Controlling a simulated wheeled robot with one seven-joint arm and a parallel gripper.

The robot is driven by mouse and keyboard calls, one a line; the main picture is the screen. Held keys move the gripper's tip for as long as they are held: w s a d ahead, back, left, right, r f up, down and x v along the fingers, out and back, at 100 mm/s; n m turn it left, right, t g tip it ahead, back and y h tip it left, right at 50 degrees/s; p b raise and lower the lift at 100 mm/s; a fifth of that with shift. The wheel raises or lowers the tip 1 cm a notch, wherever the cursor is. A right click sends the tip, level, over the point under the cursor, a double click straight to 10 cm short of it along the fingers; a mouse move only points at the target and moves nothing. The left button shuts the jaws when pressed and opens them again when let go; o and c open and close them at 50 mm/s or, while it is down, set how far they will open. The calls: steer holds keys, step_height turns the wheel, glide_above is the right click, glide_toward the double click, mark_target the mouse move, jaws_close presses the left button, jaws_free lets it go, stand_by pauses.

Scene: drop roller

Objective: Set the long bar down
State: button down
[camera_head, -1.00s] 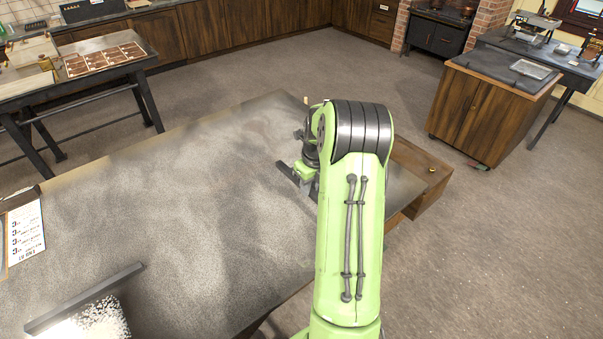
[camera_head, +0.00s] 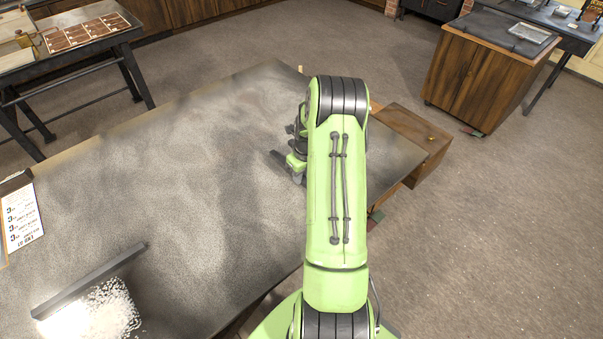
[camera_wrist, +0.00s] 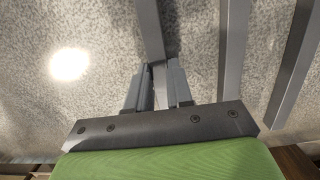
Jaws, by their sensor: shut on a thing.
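In the wrist view my gripper (camera_wrist: 158,75) is shut on a long grey bar (camera_wrist: 152,30), which runs from between the fingers to the top edge. Two similar grey bars (camera_wrist: 233,50) (camera_wrist: 296,55) lie to the right of it. In the head view my gripper (camera_head: 295,163) is over the far right part of the table, mostly hidden by my arm. A short dark end of a bar (camera_head: 278,158) sticks out left of it. Whether the held bar touches the tabletop cannot be told.
The speckled grey tabletop (camera_head: 170,190) is largely bare left of my gripper. A dark bar (camera_head: 88,282) lies at its lower left beside a white grainy patch (camera_head: 92,315). A printed sheet (camera_head: 20,215) is at the left edge. A wooden drawer (camera_head: 410,140) juts out at right.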

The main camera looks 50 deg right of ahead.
steer(key=shift+w, duration=0.1)
steer(key=c, duration=1.5)
jaws_free()
steer(key=shift+f, duration=0.15)
steer(key=o, duration=0.5)
